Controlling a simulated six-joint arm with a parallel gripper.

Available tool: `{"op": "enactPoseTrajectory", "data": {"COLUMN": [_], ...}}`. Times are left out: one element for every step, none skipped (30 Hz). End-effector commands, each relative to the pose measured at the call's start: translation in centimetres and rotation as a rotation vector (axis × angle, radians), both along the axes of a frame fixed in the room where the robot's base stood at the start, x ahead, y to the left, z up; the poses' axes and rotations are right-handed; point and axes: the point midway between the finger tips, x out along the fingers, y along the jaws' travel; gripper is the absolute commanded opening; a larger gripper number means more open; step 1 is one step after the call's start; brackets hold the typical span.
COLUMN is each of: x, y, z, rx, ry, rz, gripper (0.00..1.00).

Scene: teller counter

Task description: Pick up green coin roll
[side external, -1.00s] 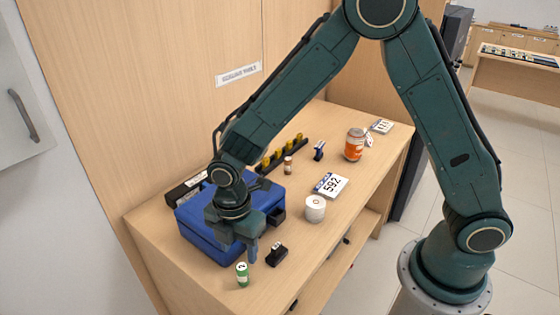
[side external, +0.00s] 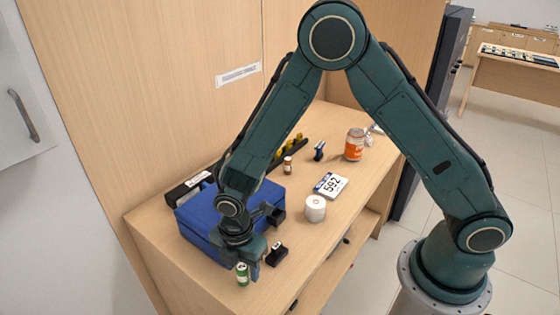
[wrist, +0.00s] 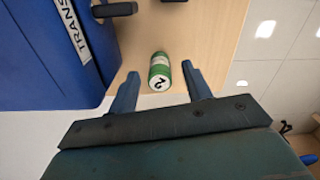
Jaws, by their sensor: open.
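The green coin roll (side external: 243,274) stands upright near the front left edge of the counter. It is green with a white band and a white top marked with a "2". It also shows in the wrist view (wrist: 160,70), between and slightly beyond the fingertips. My gripper (side external: 255,268) is low beside the roll, pointing down at the counter. In the wrist view my gripper (wrist: 158,80) is open, with one finger on each side of the roll and a gap on both sides. Neither finger appears to touch it.
A blue bag (side external: 200,228) stands close behind my gripper. A small black stamp-like object (side external: 277,254) sits just right of the roll. The counter edge is near the roll.

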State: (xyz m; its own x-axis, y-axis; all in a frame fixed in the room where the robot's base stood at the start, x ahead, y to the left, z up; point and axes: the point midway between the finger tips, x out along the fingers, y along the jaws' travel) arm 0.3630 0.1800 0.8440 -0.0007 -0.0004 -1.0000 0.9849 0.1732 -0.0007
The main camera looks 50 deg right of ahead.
Motion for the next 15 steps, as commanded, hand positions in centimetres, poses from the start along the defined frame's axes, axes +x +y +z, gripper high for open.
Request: {"op": "enactPoseTrajectory", "data": {"x": [0.0,0.0,0.0,0.0,0.0,0.0,0.0,0.0,0.0,0.0,0.0,0.0,0.0,0.0,0.0], "y": [0.0,0.0,0.0,0.0,0.0,0.0,0.0,0.0,0.0,0.0,0.0,0.0,0.0,0.0,0.0], "z": [-0.5,-0.8,-1.1,-1.3,-1.5,-1.6,-1.7,-1.7,-1.8,-1.8,-1.8,-1.8,-1.8,-1.8,-1.7], "rx": [-0.001,-0.001,0.000,0.000,0.000,0.000,0.000,0.000,0.000,0.000,0.000,0.000,0.000,0.000,0.000], "ry": [0.002,0.002,0.001,0.001,0.001,0.000,0.000,0.000,-0.001,-0.001,-0.001,-0.001,-0.001,-0.001,-0.001], "rz": [0.000,0.000,0.000,0.000,0.000,0.000,0.000,0.000,0.000,0.000,0.000,0.000,0.000,0.000,0.000], "gripper": [0.49,0.49,0.49,0.49,0.49,0.49,0.49,0.49,0.49,0.49,0.49,0.49,0.49,0.49,0.49]}}
